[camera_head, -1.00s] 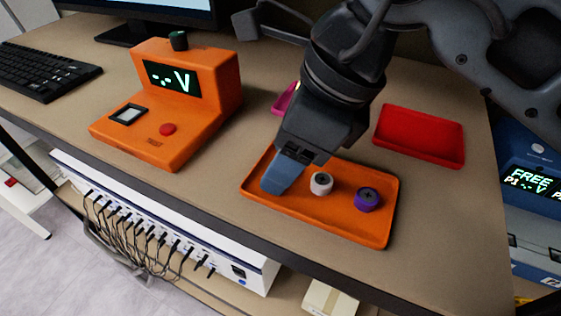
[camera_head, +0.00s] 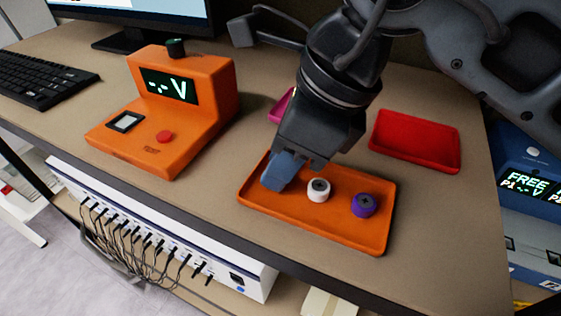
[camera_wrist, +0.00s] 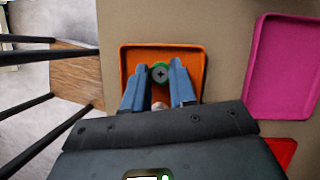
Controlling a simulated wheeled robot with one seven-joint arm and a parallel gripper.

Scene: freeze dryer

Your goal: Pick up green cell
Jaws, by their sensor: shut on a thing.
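The green cell (camera_wrist: 160,73) is a round piece with a dark top centre. In the wrist view it sits between the fingertips of my gripper (camera_wrist: 159,78), which is shut on it. In the head view my gripper (camera_head: 280,172) is over the left end of the orange tray (camera_head: 330,231), and its blue fingers hide the green cell. Whether the cell touches the tray floor I cannot tell. A white cell (camera_head: 318,190) and a purple cell (camera_head: 365,204) stand in the same tray, to the right of my fingers.
A red tray (camera_head: 415,141) lies behind right, and a magenta tray (camera_wrist: 284,65) is partly hidden by my arm in the head view. The orange voltage tester (camera_head: 165,115) stands left, with a keyboard (camera_head: 40,75) beyond it. Bare table lies between tester and tray.

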